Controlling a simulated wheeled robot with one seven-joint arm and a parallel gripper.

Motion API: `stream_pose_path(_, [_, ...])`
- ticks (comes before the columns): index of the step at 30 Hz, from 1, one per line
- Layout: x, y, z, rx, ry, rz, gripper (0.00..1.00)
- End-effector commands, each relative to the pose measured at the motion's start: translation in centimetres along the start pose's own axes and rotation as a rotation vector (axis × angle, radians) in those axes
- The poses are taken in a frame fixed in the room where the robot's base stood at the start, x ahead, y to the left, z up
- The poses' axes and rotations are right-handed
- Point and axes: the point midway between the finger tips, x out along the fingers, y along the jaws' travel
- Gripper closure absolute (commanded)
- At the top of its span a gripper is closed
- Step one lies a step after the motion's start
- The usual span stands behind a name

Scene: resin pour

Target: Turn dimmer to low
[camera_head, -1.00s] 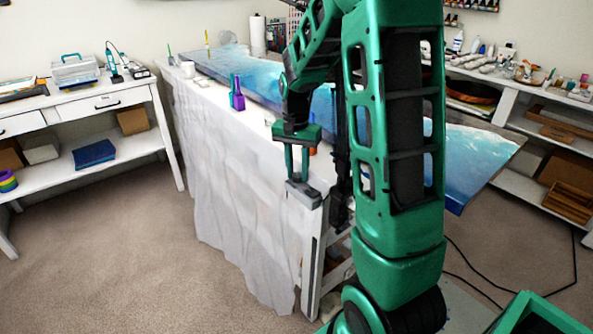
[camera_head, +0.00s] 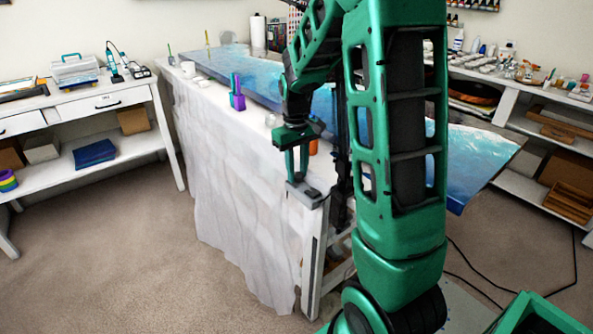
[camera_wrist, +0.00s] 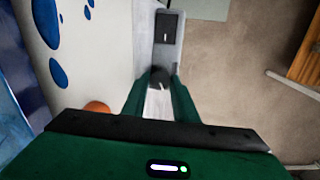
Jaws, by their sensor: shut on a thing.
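The dimmer is a grey box (camera_head: 310,197) at the near corner of the white-draped table. In the wrist view, the box (camera_wrist: 180,52) carries a dark round knob (camera_wrist: 159,75) and a black panel with a small white mark (camera_wrist: 168,28). My gripper (camera_head: 296,178) points down onto the box from above. In the wrist view, its green fingers (camera_wrist: 160,82) are shut on the knob, one on each side. The fingers hide the knob's sides, and I cannot read its setting.
An orange cup (camera_head: 313,147) stands close behind my gripper. Purple and teal bottles (camera_head: 236,93) stand farther along the table (camera_head: 215,92). A blue resin panel (camera_head: 470,160) lies to the right, behind my arm. Carpet (camera_head: 120,230) is clear at left.

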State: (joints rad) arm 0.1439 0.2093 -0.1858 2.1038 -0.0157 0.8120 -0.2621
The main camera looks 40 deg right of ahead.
Motion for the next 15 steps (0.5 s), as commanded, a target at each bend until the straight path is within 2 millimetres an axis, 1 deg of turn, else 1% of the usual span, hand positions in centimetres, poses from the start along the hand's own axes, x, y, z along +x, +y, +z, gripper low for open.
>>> stream_pose_path(1, [-0.20,-0.07,-0.34,-0.040,0.011,0.001,0.96])
stream_pose_path(6, [-0.21,-0.09,-0.34,-0.162,0.015,0.001,0.96])
stream_pose_path(15, [-0.22,-0.08,-0.33,-0.294,0.020,0.002,0.96])
